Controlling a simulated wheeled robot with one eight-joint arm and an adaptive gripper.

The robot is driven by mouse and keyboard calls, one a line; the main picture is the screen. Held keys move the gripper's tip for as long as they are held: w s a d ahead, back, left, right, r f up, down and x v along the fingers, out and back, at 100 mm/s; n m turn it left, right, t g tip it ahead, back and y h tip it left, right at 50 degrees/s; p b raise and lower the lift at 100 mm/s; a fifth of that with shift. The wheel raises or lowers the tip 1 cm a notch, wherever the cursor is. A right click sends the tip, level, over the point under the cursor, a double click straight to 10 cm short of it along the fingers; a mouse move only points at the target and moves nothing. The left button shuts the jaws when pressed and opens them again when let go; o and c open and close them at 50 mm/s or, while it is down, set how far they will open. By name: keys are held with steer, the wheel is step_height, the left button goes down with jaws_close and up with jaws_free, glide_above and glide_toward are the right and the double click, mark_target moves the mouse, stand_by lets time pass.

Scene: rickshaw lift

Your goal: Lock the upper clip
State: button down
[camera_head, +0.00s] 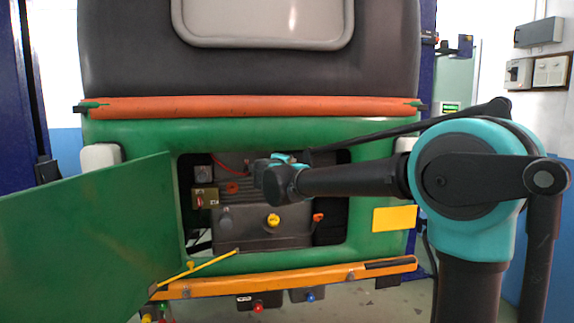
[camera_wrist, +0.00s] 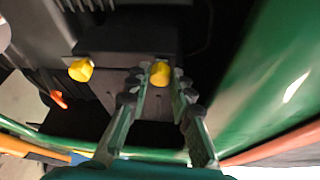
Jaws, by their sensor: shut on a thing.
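In the wrist view, the upper clip (camera_wrist: 160,72), a yellow knob on the dark box, sits between the fingertips of my gripper (camera_wrist: 160,83). The fingers are closed around it, one on each side. A second yellow knob (camera_wrist: 80,69) is to the left, apart from the fingers. In the head view this second, lower knob (camera_head: 273,219) shows on the grey box front (camera_head: 255,238). My wrist reaches into the bay above it. The upper clip and my fingertips are hidden there behind my wrist.
The green panel (camera_head: 90,230) hangs open at the left, with a yellow rod (camera_head: 205,265) near its edge. An orange clip (camera_head: 318,217) is right of the lower knob. The green body frame (camera_head: 385,150) edges the bay, close beside my gripper. An orange bar (camera_head: 290,284) runs below.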

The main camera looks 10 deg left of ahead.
steer(key=c, duration=1.3)
jaws_free()
steer(key=s, duration=0.8)
steer(key=s+a+r, duration=0.1)
steer(key=s, duration=0.3)
